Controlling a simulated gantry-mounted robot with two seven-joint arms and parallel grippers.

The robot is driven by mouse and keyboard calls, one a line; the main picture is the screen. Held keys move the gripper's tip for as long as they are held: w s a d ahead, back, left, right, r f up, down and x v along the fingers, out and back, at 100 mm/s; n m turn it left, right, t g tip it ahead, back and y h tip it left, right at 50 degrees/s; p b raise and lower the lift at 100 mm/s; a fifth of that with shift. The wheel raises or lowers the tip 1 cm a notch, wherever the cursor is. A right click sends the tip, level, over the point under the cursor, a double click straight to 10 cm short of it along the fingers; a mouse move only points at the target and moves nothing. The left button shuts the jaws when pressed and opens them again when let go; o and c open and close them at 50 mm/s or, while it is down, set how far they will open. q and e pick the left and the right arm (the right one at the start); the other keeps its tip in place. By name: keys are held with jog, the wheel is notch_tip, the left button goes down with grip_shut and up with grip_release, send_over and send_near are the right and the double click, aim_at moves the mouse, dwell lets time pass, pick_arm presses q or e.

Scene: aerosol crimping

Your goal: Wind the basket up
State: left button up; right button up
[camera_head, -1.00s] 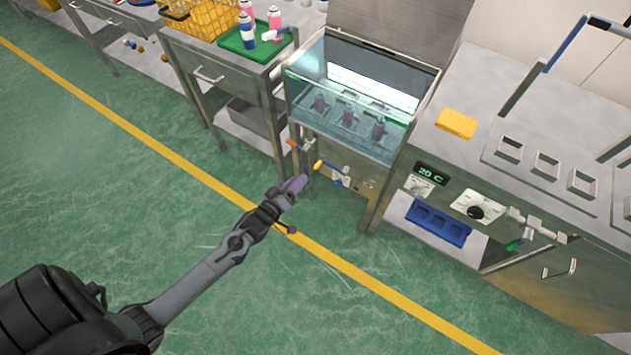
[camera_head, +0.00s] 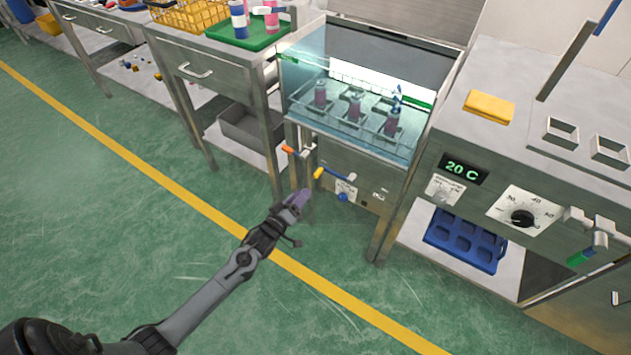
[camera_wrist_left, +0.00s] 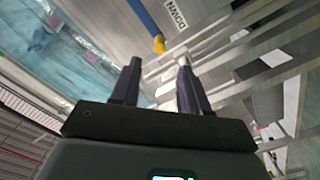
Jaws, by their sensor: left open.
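The basket (camera_head: 345,122) is a wire rack low in the glass-fronted water tank (camera_head: 370,75), holding pink cans (camera_head: 320,95) upright. On the tank's front panel is a crank with a blue arm and yellow knob (camera_head: 318,173); the knob also shows in the left wrist view (camera_wrist_left: 158,44). My left gripper (camera_head: 304,196) is open and empty, just below and left of the knob in the head view. In the left wrist view the knob lies beyond the gap between its fingertips (camera_wrist_left: 160,62). My right gripper is out of view.
An orange-handled lever (camera_head: 289,149) sits beside the crank, with a steel table (camera_head: 205,68) to its left. A bench (camera_head: 505,150) with a 20 C display stands right, a blue tray (camera_head: 465,238) on its lower shelf. The floor in front is clear.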

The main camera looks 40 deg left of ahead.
aim_at(315, 177)
pick_arm(q)
jog(key=w+b, duration=0.1)
jog(key=w, duration=0.2)
jog(key=w+b, duration=0.3)
jog(key=w, duration=0.2)
jog(key=shift+w+a, duration=0.35)
jog(key=shift+a, duration=0.05)
jog(key=shift+w+b, duration=0.45)
jog(key=shift+w, duration=0.15)
grip_shut()
